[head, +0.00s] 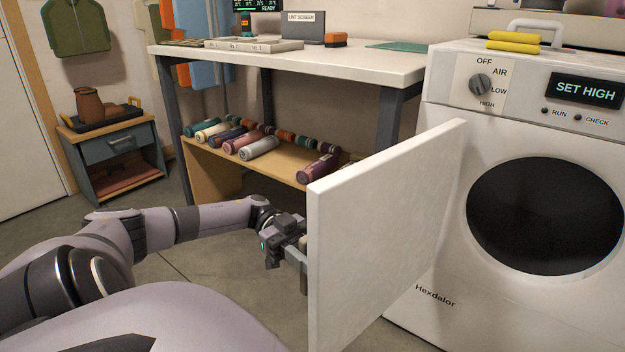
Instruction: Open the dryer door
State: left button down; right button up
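The white dryer (450,285) stands at the right, with a dark round opening (545,215) in its front. Its door, a flat white panel (380,235), stands swung wide open, out from the dryer front at the left of the opening. My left gripper (291,243) is at the door's outer face near its free edge, beside a pale grey handle part (303,277). The door edge partly hides the fingertips and handle, so I cannot tell whether the fingers are closed on it. My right gripper is out of view.
A white-topped workbench (330,65) stands behind the door, with several rolls and bottles (260,147) on its lower shelf. A small side cabinet (115,150) stands at the far left. Yellow cloths (514,42) lie on the dryer. Floor between the cabinet and bench is clear.

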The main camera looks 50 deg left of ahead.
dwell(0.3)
pick_arm(q)
jog(key=c, duration=0.9)
grip_release()
jog(key=shift+s+a+b, duration=0.15)
jog(key=shift+a+b, duration=0.25)
jog(key=shift+a, duration=3.2)
